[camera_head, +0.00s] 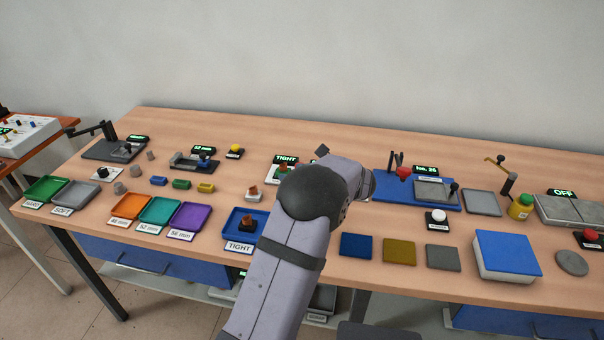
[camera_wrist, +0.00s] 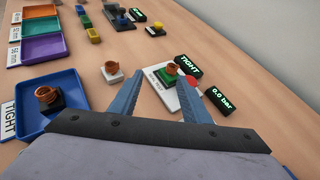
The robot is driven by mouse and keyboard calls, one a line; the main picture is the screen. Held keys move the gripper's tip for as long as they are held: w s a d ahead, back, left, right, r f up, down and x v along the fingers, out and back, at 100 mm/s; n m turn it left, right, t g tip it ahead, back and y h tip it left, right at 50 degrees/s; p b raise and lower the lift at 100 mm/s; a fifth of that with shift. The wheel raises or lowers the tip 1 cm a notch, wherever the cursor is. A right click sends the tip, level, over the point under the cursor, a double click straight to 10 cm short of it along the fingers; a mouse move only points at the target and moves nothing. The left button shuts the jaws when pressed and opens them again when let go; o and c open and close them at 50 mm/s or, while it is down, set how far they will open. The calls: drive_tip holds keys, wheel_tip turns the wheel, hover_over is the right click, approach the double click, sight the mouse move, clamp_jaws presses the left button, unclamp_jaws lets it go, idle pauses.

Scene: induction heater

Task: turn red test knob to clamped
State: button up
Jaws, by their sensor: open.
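The red test knob (camera_wrist: 193,82) shows in the wrist view as a small red disc at the right side of a white test station (camera_wrist: 161,88). The tip of my right finger partly overlaps it. A copper-coloured part (camera_wrist: 171,69) sits on a green and black holder on the station. In the head view my arm hides the knob and fingers; the station (camera_head: 281,175) partly shows.
Displays read TIGHT (camera_wrist: 188,66) and 0.0 bar (camera_wrist: 221,98) beside the station. A white block (camera_wrist: 113,77) with a copper-coloured part and a blue TIGHT tray (camera_wrist: 66,118) are to its left. A blue fixture (camera_head: 385,190) stands right of my arm.

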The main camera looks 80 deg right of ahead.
drive_tip(key=s, duration=0.2)
drive_tip(key=s+d+m+h, duration=0.1)
drive_tip(key=s+d+m, duration=0.1)
drive_tip(key=s, duration=0.1)
drive_tip(key=shift+s+h, duration=0.35)
drive_tip(key=shift+h, duration=0.05)
drive_tip(key=shift+p+x, duration=0.5)
drive_tip(key=shift+x, duration=3.15)
drive_tip(key=shift+f, duration=0.1)
drive_tip(key=c, duration=1)
drive_tip(key=shift+c, duration=0.2)
